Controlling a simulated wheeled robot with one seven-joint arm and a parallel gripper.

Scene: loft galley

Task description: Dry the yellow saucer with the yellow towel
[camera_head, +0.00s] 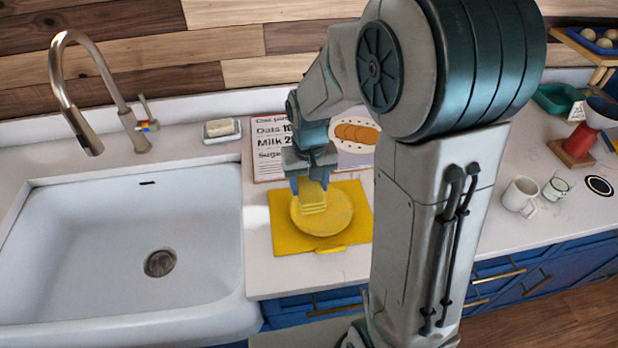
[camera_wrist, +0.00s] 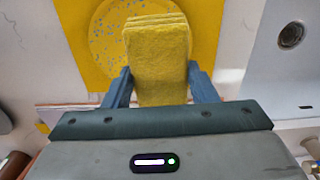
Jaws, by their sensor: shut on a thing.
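My gripper (camera_head: 311,182) is shut on the folded yellow towel (camera_head: 313,198), which hangs down over the left part of the yellow saucer (camera_head: 335,217). The saucer lies on a flat yellow mat (camera_head: 360,195) on the counter. In the wrist view, the towel (camera_wrist: 158,60) is between my two blue fingers (camera_wrist: 160,74) and hides part of the saucer (camera_wrist: 108,35). Small bluish spots show on the saucer's face there. I cannot tell whether the towel touches the saucer.
A white sink (camera_head: 75,225) with a tap (camera_head: 72,100) is at left. A small yellow piece (camera_head: 330,249) lies at the mat's front edge. A printed card (camera_head: 268,145) is behind. A soap dish (camera_head: 222,131) is behind the sink; a mug (camera_head: 520,195) and glass (camera_head: 556,187) stand right.

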